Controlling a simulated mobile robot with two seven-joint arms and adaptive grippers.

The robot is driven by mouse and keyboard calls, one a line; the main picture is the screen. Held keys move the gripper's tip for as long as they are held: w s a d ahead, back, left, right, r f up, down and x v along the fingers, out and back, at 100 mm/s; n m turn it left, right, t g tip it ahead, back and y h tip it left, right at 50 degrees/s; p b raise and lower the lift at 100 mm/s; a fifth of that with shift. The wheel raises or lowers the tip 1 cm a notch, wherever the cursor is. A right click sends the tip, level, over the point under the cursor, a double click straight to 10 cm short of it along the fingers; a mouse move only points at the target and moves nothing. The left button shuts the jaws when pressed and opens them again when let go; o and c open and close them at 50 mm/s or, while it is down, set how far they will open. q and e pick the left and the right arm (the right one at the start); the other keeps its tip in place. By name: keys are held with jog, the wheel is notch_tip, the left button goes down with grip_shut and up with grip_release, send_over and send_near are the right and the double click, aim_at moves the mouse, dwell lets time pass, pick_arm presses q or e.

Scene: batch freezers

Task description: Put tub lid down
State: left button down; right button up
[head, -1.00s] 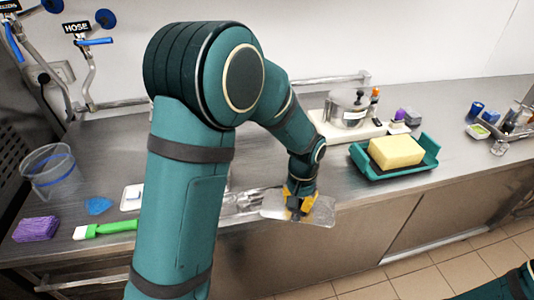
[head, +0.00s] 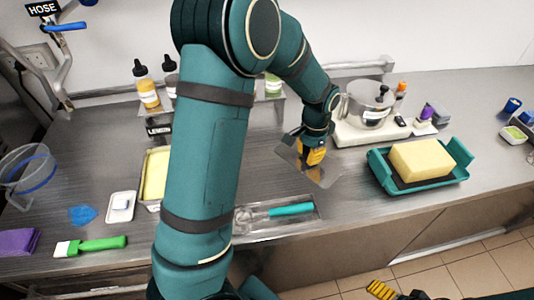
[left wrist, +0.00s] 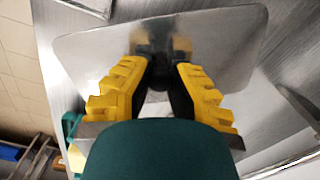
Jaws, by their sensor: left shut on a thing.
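The tub lid (head: 325,175) is a thin, clear, rounded sheet. My left gripper (head: 311,156) is shut on it and holds it tilted over the counter, left of the teal tray. In the left wrist view the lid (left wrist: 95,50) spreads out beyond the yellow fingers (left wrist: 160,72). I cannot tell whether the lid touches the counter. A tub with pale yellow contents (head: 154,177) stands behind my left arm, partly hidden. Yellow fingers of my right gripper (head: 381,290) show at the bottom edge; their opening is unclear.
A shallow tray (head: 309,222) holds a teal-handled tool (head: 290,210) at the counter's front. A teal tray (head: 443,181) with a yellow block (head: 422,160) stands right. A steel pot (head: 368,105) on a white base stands behind. Bare counter (head: 265,165) lies left of the lid.

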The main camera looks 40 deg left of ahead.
aim_at(266, 156)
pick_arm(q)
jog(key=s+a+r+m, duration=0.1)
jog(key=a+r+m, duration=0.15)
jog(key=a, duration=0.45)
jog(key=a+r+m, duration=0.1)
jog(key=a+m, duration=0.3)
jog(key=a, duration=0.3)
jog(key=f, duration=0.5)
jog(key=f+b, duration=0.1)
jog(key=f, duration=0.4)
jog(key=shift+s+f, duration=0.2)
jog(key=shift+f, duration=0.05)
jog(key=c, duration=1.1)
grip_release()
jog(key=shift+f, duration=0.1)
jog(key=shift+o, duration=0.2)
